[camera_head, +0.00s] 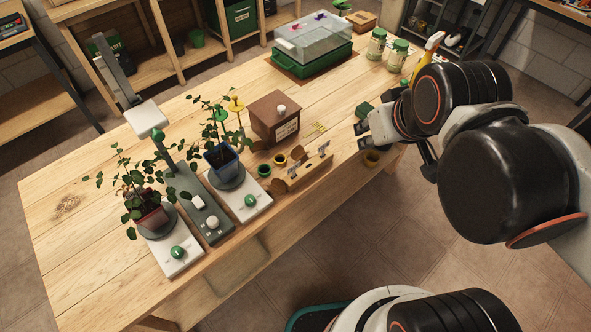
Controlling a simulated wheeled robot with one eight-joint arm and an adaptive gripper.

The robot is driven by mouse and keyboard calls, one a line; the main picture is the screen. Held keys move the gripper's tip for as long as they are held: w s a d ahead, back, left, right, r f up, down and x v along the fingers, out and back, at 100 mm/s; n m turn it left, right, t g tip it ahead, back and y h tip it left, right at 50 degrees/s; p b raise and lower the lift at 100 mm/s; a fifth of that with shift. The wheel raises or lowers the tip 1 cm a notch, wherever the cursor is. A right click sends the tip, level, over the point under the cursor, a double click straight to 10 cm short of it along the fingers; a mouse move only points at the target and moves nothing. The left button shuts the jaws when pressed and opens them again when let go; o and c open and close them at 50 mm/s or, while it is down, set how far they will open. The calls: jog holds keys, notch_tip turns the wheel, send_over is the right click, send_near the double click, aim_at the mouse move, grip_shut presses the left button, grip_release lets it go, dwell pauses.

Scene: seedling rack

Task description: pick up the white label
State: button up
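I cannot pick out the white label with certainty. Small pale tags stand in a wooden holder (303,178) near the table's front edge, one at its left part (293,172) and one at its right (323,149); their exact colour and shape are too small to tell. My gripper (362,136) is at the right part of the table, to the right of the holder and apart from it. Its two fingertips look spread, with nothing visible between them. My arm hides part of the table's right end.
A brown box (268,112) with a pale plate stands behind the holder. Two potted plants (222,157) (150,212) stand on scales at left. A yellow comb-like piece (320,127) lies between box and gripper. Jars (376,45) and a covered green tray (312,66) are at the back.

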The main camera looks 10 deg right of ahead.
jog(key=n+g+p, duration=0.4)
jog(key=n+g, duration=0.3)
jog(key=n, duration=1.6)
send_over(294, 166)
notch_tip(294, 166, down, 11)
jog(key=shift+w+f+b, duration=0.1)
jog(key=shift+f+b, duration=2.4)
jog(key=shift+f, duration=4.45)
jog(key=shift+r, duration=0.1)
jog(key=shift+c, duration=0.6)
